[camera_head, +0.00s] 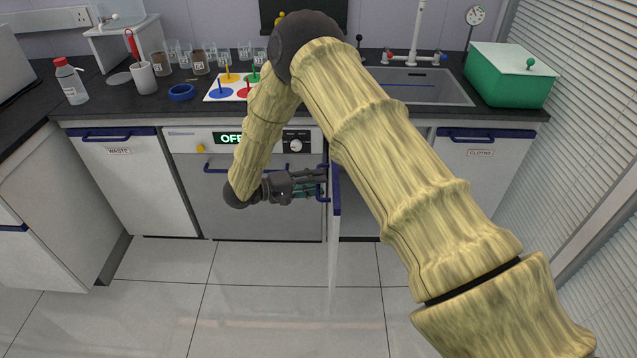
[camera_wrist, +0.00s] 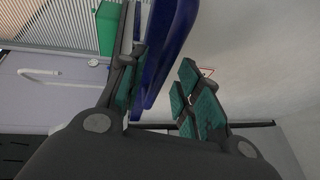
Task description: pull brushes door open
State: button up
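The brushes door (camera_head: 334,235) stands swung out from the counter front, seen nearly edge-on in the camera_head view, with a blue top edge. Its label cannot be read. Its blue handle (camera_head: 323,184) is on the door's left side. My gripper (camera_head: 312,184) is at this handle, left of the door. In the camera_wrist view, my gripper (camera_wrist: 160,98) has its teal-padded fingers apart, with a blue bar (camera_wrist: 168,50) running into the gap. I cannot tell whether the fingers touch it. The pale door face (camera_wrist: 245,65) is at the right. My arm hides part of the opening behind the door.
A dishwasher (camera_head: 255,215) with an "OFF" display is left of the door. The waste door (camera_head: 130,185) and cloths door (camera_head: 480,170) are shut. A sink (camera_head: 430,88) and green box (camera_head: 510,75) are on the counter. The tiled floor (camera_head: 270,310) in front is clear.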

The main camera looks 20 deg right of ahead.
jog(key=a+r, duration=0.2)
jog(key=a, duration=0.8)
jog(key=shift+a, duration=0.4)
jog(key=shift+s, duration=0.15)
